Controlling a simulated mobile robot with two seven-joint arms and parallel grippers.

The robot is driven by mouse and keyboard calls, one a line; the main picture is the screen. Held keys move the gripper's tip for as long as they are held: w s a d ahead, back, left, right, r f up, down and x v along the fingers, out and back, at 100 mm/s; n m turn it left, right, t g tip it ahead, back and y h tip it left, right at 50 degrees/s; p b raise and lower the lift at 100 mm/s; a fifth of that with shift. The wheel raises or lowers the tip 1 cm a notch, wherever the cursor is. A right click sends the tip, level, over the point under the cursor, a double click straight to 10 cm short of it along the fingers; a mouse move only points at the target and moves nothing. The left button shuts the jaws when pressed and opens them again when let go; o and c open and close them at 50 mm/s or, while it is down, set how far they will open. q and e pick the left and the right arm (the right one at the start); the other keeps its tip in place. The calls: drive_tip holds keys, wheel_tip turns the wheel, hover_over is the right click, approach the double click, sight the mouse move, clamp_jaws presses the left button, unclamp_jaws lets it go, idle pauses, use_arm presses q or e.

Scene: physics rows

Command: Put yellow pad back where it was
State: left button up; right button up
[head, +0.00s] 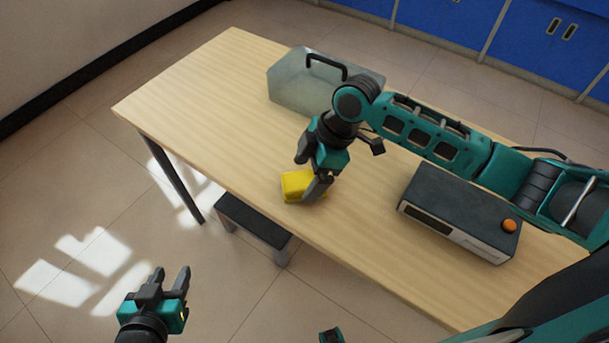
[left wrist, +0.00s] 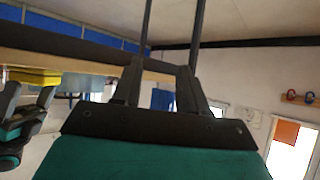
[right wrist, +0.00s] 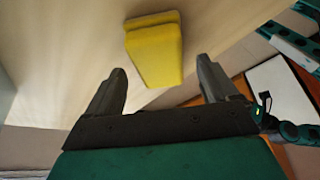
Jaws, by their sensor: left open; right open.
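The yellow pad (head: 296,186) lies on the wooden table near its front edge. My right gripper (head: 309,174) is open above and beside the pad. In the right wrist view the pad (right wrist: 153,50) appears just beyond the two spread fingers (right wrist: 160,80), not gripped. My left gripper (head: 172,277) is open and empty, away from the table at lower left. The pad also shows at the left of the left wrist view (left wrist: 34,75).
A translucent case with a black handle (head: 300,88) stands at the back of the table (head: 200,95). A dark-topped box with an orange knob (head: 458,205) sits at the right. A dark bench (head: 252,221) stands below the front edge. The table's left part is clear.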

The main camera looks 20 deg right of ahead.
drive_tip(key=p+v, duration=0.1)
drive_tip(key=v, duration=0.9)
drive_tip(key=shift+a, duration=0.1)
